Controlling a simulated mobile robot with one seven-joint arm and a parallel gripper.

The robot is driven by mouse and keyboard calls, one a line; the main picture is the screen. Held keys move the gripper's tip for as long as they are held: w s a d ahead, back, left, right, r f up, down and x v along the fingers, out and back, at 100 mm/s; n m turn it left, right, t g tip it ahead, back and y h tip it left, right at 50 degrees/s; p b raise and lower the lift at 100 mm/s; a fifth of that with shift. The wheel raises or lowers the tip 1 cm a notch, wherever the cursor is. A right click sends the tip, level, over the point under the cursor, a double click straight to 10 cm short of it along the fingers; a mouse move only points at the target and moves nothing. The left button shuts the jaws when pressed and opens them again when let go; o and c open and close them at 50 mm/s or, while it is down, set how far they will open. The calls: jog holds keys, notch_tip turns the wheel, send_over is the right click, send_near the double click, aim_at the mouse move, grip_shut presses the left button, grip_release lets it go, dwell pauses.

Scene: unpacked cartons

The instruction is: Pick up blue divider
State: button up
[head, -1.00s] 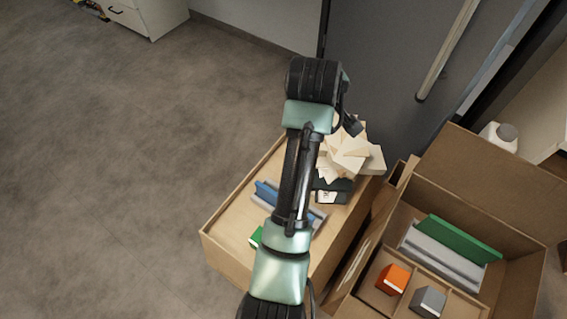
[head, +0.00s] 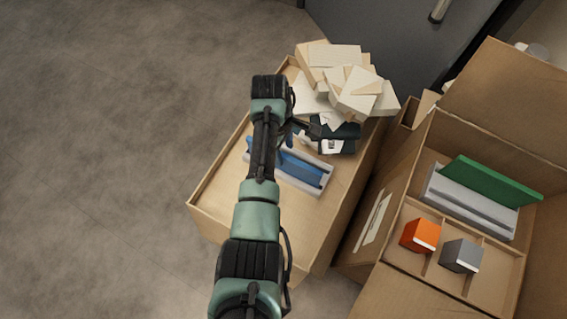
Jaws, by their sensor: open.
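The blue divider (head: 298,165) lies in a light grey slotted holder (head: 318,188) on top of the left carton. My arm crosses over it and hides its middle; a short blue end shows to the left of the arm. My gripper (head: 299,132) is small and dark, just above and beside the divider's upper edge in the picture. It is open and holds nothing that I can see. I cannot tell its height above the divider or whether they touch.
A black box (head: 338,138) and a pile of cream blocks (head: 345,80) sit behind the holder. The open carton (head: 385,200) at right holds a green divider (head: 492,184), an orange block (head: 420,235) and a grey block (head: 461,255). Floor at left is clear.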

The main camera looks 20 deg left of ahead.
aim_at(285, 161)
jog(key=shift+s+d+f+b, duration=0.15)
jog(key=shift+f+b, duration=0.6)
jog(key=shift+f, duration=0.65)
jog(key=shift+s+d+f+b, duration=0.1)
jog(key=shift+f+b, duration=0.65)
jog(key=shift+f, duration=0.6)
jog(key=shift+c, duration=0.3)
grip_shut()
